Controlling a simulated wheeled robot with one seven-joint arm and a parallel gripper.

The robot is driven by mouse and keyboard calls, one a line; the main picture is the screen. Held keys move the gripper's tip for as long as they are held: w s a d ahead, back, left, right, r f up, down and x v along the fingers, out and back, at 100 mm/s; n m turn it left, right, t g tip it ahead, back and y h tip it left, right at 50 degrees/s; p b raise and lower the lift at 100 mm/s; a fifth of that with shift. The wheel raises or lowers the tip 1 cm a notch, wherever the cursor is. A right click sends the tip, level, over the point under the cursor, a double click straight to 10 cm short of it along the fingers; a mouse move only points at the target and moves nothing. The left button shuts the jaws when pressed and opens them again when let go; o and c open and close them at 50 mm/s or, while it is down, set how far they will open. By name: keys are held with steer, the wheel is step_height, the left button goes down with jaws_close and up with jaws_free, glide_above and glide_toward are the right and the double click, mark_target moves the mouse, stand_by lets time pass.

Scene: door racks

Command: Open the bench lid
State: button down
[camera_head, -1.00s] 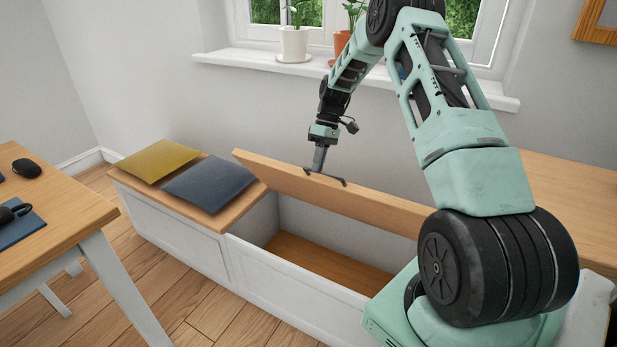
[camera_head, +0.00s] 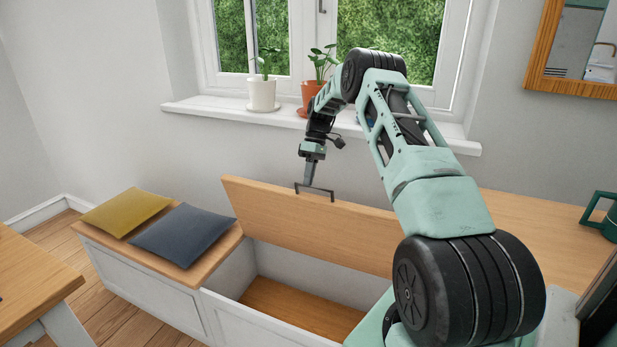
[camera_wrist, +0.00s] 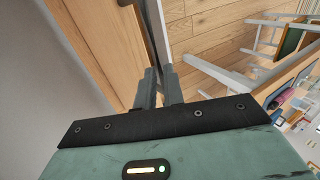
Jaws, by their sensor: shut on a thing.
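The bench lid (camera_head: 285,222) is a wooden panel, raised and tilted steeply up over the white storage bench (camera_head: 245,323). The open compartment below shows a wooden floor (camera_head: 290,308). A dark bar handle (camera_head: 318,190) sits on the lid's upper edge. My gripper (camera_head: 306,187) is shut on the handle near its left part. In the wrist view, the gripper fingers (camera_wrist: 158,88) close around the dark handle bar (camera_wrist: 151,35), with the wooden lid (camera_wrist: 100,40) to the left. My arm hides the lid's right end.
A yellow cushion (camera_head: 127,212) and a grey-blue cushion (camera_head: 183,235) lie on the bench's fixed left top. Potted plants (camera_head: 262,94) stand on the windowsill (camera_head: 215,112) behind. A wooden table (camera_head: 30,285) stands at the front left.

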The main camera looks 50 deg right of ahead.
steer(key=shift+s+d+f, duration=0.15)
steer(key=shift+f, duration=0.45)
steer(key=shift+s+d+f, duration=0.1)
steer(key=shift+s+f, duration=0.05)
steer(key=shift+f, duration=0.4)
steer(key=c, duration=1.6)
jaws_free()
steer(key=shift+w+f, duration=0.1)
steer(key=shift+f, duration=0.05)
steer(key=shift+o, duration=0.6)
steer(key=shift+w+d, duration=0.1)
steer(key=shift+w, duration=0.05)
steer(key=shift+r, duration=0.25)
steer(key=shift+w+a+r, duration=0.15)
steer(key=shift+a, duration=0.05)
steer(key=shift+r, duration=0.1)
steer(key=shift+r, duration=0.25)
step_height(320, 180, up, 9)
steer(key=shift+d, duration=0.1)
